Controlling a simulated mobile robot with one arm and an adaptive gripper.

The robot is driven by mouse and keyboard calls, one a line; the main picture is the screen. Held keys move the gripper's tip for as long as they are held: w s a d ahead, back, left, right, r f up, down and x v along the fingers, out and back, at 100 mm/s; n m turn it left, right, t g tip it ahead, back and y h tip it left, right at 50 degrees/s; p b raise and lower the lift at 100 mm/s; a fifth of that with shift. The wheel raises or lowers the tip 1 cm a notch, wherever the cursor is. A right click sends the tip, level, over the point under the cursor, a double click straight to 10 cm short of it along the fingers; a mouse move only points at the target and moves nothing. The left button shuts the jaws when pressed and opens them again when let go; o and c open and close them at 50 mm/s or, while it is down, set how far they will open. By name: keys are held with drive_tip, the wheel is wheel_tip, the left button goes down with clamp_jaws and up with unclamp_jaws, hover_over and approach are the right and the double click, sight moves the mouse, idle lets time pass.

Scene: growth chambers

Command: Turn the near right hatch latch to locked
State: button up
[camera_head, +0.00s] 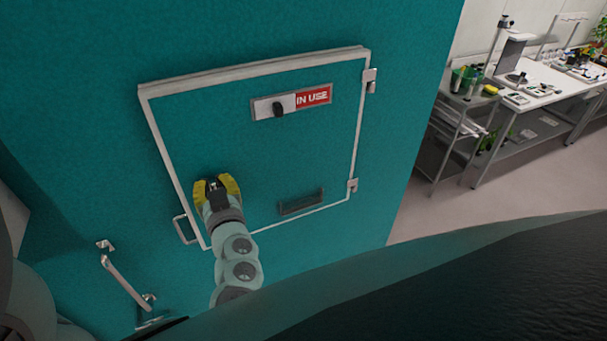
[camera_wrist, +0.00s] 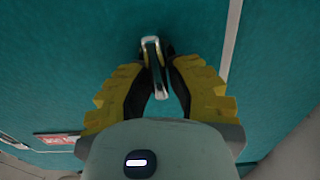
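The hatch (camera_head: 240,155) is a teal panel with a pale frame in the teal wall. My gripper (camera_head: 214,182), with yellow fingers, is at the hatch's lower left. In the wrist view, the fingertips of my gripper (camera_wrist: 156,52) come together on both sides of a slim silver lever (camera_wrist: 156,80), which appears to be the latch. The fingers look shut on it, though the exact contact is dark. The lever points back between the fingers toward the palm. In the head view my gripper hides this lever.
An "IN USE" sign (camera_head: 313,97) with a black knob is on the upper hatch. A bar handle (camera_head: 183,230) is at its left edge, hinges (camera_head: 370,80) at its right. A long handle (camera_head: 126,277) is lower left. A bench (camera_head: 530,92) stands right, beyond open floor.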

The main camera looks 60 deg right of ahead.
clamp_jaws()
drive_tip(key=shift+w+a+f+n+b, duration=0.15)
drive_tip(key=shift+n+b, duration=0.15)
drive_tip(key=shift+b, duration=0.15)
drive_tip(key=shift+a+f+n+b, duration=0.1)
drive_tip(key=shift+f+n+b, duration=0.1)
drive_tip(key=shift+n+b, duration=0.8)
drive_tip(key=n+b, duration=0.3)
drive_tip(key=n, duration=0.2)
drive_tip(key=n+b, duration=0.4)
drive_tip(key=n, duration=0.1)
drive_tip(key=a+f+n+b, duration=0.1)
drive_tip(key=n+b, duration=0.3)
drive_tip(key=n, duration=0.1)
drive_tip(key=shift+w, duration=0.25)
drive_tip(key=shift+n, duration=0.3)
